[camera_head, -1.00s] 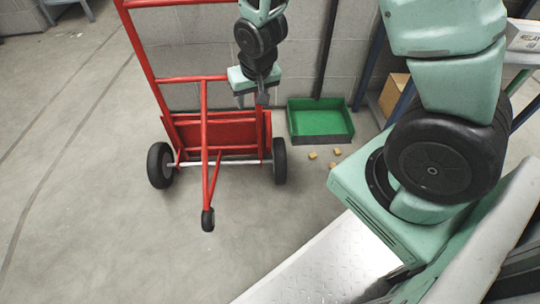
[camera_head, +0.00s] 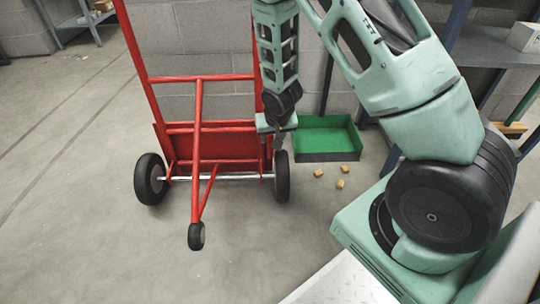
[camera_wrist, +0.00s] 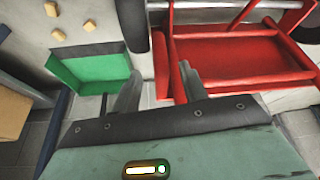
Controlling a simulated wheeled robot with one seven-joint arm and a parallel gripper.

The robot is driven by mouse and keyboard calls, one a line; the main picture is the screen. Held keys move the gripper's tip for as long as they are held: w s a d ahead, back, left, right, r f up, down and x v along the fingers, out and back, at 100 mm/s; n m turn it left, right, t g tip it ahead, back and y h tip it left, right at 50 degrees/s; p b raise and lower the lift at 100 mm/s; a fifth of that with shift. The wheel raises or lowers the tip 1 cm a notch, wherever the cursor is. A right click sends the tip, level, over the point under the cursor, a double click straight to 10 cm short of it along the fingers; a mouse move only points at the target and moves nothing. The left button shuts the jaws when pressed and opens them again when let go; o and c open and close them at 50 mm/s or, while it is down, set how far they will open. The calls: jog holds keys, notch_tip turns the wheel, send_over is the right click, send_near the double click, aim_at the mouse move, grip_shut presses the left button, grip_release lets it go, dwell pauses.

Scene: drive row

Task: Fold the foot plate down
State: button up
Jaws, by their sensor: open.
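The red foot plate (camera_head: 222,148) is a flat panel standing upright against the lower frame of the red hand truck (camera_head: 197,105), behind its bars and above the axle. It also shows in the wrist view as a wide red panel (camera_wrist: 240,57). My gripper (camera_head: 278,143) is low at the right side of the hand truck, near the plate's right edge and above the right wheel. In the wrist view my gripper (camera_wrist: 160,76) has its fingers apart, with a red frame edge between them, close to the right finger. I cannot tell whether they touch.
A green tray (camera_head: 325,155) sits by the wall to the right, with several small wooden blocks (camera_head: 340,184) on the floor before it. The hand truck stands on two black wheels (camera_head: 150,180) and a small front wheel (camera_head: 196,236). The floor at left is clear.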

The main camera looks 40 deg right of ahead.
aim_at(270, 149)
jog(key=b+x, duration=0.4)
jog(key=x, duration=0.6)
jog(key=shift+f+b, duration=0.1)
jog(key=shift+b, duration=0.3)
grip_shut()
